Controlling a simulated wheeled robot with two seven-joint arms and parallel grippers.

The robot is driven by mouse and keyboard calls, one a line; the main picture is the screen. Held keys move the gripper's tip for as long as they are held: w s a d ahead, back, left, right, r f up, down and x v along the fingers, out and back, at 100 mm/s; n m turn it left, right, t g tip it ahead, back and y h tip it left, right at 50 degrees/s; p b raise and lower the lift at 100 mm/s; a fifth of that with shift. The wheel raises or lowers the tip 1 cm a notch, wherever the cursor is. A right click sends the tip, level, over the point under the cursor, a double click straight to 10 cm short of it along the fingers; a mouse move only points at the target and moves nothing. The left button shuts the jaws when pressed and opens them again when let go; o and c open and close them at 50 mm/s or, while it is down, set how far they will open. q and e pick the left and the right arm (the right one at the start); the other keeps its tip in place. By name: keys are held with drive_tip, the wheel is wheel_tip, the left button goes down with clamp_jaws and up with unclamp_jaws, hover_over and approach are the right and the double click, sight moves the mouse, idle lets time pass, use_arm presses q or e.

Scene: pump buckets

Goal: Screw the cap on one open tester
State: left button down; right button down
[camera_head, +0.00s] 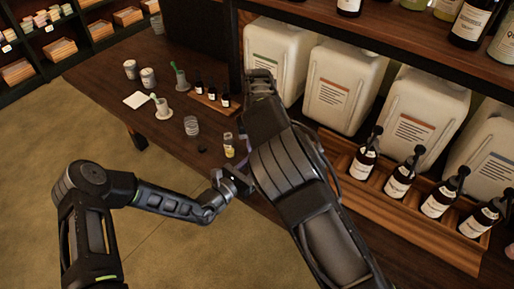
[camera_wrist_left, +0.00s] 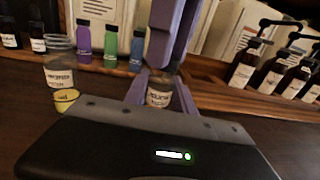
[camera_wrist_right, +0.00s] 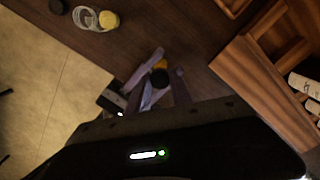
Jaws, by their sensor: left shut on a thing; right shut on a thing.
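A small labelled tester bottle (camera_wrist_left: 159,95) stands upright between the purple fingers of my left gripper (camera_wrist_left: 160,88), which is shut on it. My right gripper (camera_wrist_left: 172,64) comes down from above, its fingers at the bottle's top. In the right wrist view a black cap (camera_wrist_right: 160,78) sits between the fingertips, over the bottle. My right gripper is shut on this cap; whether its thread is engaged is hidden. In the head view both grippers meet at the table's front edge, largely covered by my right arm. A yellow-filled tester (camera_head: 229,150) stands on the table just behind.
A clear glass jar (camera_head: 191,126) and a loose black cap (camera_head: 202,151) are nearby on the table. A wooden tray (camera_head: 212,104) of small dark bottles lies farther back. Pump bottles (camera_head: 398,181) stand in a wooden rack at right, before large white canisters (camera_head: 345,88).

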use_arm(q)
drive_tip(key=shift+w+a, duration=0.1)
use_arm(e)
drive_tip(key=c, duration=1.4)
unclamp_jaws()
drive_tip(key=shift+s+d+f, duration=0.15)
drive_tip(key=shift+d+f, duration=0.05)
drive_tip(key=shift+f, duration=0.1)
drive_tip(key=shift+c, duration=0.2)
drive_tip(key=o, duration=0.4)
drive_tip(key=shift+c, duration=0.2)
drive_tip(key=shift+a+r, duration=0.1)
drive_tip(key=shift+r, duration=0.05)
wheel_tip(320, 180, up, 7)
drive_tip(key=shift+r, duration=0.15)
use_arm(q)
drive_tip(key=c, duration=1)
unclamp_jaws()
drive_tip(key=shift+o, duration=0.2)
